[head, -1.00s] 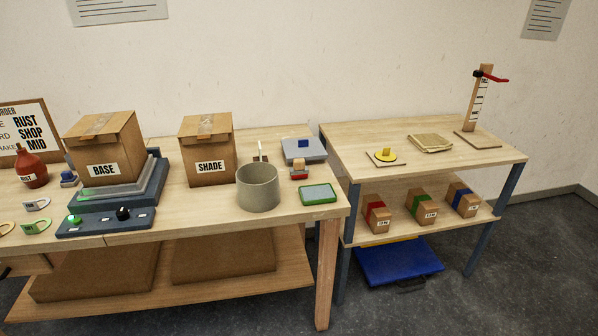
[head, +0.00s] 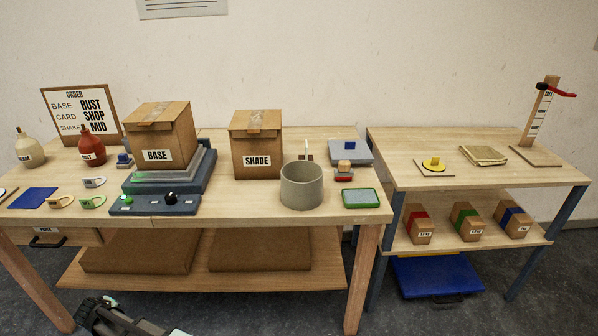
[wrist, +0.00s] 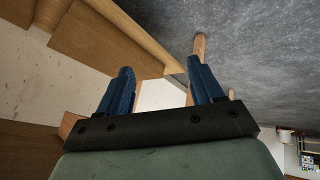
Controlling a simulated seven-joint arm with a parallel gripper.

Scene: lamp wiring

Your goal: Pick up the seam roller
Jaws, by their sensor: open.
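No thing can be told for certain as the seam roller. In the head view, a small light piece with a wooden-coloured top (head: 307,149) stands behind the grey cup (head: 301,186), which partly hides it. A small wood-topped block with a red and white base (head: 343,171) stands right of the cup. My gripper (wrist: 161,70) shows in the wrist view with its two blue fingers apart and nothing between them. Part of my arm shows low at the left of the head view, below the bench and well away from these small things.
The BASE box (head: 160,136) stands on a stepped grey device, with the SHADE box (head: 257,145) right of it. A green-rimmed pad (head: 361,198) lies near the bench's right edge. A second table (head: 400,148) stands to the right. Bench legs and a low shelf (head: 329,276) are below.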

